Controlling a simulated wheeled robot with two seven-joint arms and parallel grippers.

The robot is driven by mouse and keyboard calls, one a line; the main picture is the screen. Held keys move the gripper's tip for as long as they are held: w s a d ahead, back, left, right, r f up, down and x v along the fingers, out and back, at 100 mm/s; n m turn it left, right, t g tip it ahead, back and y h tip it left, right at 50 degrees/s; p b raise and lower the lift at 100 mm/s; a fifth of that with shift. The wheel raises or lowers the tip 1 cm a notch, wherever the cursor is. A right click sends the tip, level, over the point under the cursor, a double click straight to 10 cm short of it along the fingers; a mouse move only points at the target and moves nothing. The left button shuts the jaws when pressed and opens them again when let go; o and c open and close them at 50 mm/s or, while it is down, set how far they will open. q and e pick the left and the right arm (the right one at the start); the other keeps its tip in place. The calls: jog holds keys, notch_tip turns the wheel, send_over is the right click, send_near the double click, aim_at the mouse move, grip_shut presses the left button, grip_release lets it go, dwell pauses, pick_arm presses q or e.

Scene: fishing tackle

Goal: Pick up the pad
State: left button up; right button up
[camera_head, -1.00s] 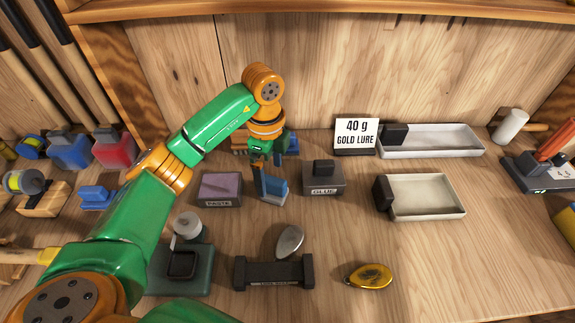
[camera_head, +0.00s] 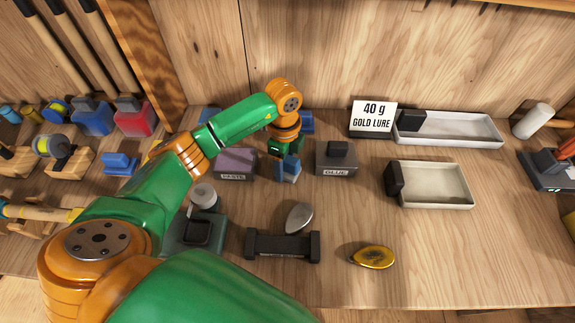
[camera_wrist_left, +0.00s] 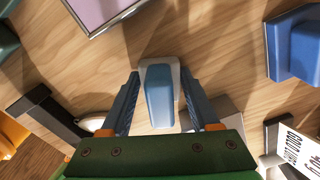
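The pad I take to be the small blue block on a pale base (camera_head: 291,170), standing on the bench between the paste box and the glue box. It also shows in the left wrist view (camera_wrist_left: 160,100), upright between the two fingers. My left gripper (camera_head: 284,160) points down at the pad, with one finger on each side of it. In the wrist view the gripper (camera_wrist_left: 160,78) looks open, its fingertips close to the pad's sides; whether they touch is unclear. The arm and hand partly hide the pad in the head view. My right gripper is not in view.
The paste box (camera_head: 235,165) is close left of the pad, the glue box (camera_head: 336,160) close right. Another blue block (camera_wrist_left: 297,45) shows in the wrist view. A black stand (camera_head: 282,246), silver lure (camera_head: 299,218) and gold lure (camera_head: 373,257) lie in front. Two trays (camera_head: 438,187) (camera_head: 462,129) are right.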

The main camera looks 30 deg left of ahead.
pick_arm(q)
grip_shut()
jog(key=shift+r, duration=0.1)
notch_tip(320, 180, up, 2)
jog(key=shift+w+r+b, duration=0.1)
jog(key=shift+r+b, duration=0.05)
jog(key=shift+b, duration=0.7)
jog(key=s+d+r+p, duration=0.1)
jog(key=s+d+r, duration=0.2)
jog(key=s+r, duration=0.7)
jog(key=s, duration=0.3)
jog(key=shift+s+d+r, duration=0.25)
jog(key=shift+s+d, duration=0.05)
jog(key=shift+s, duration=0.05)
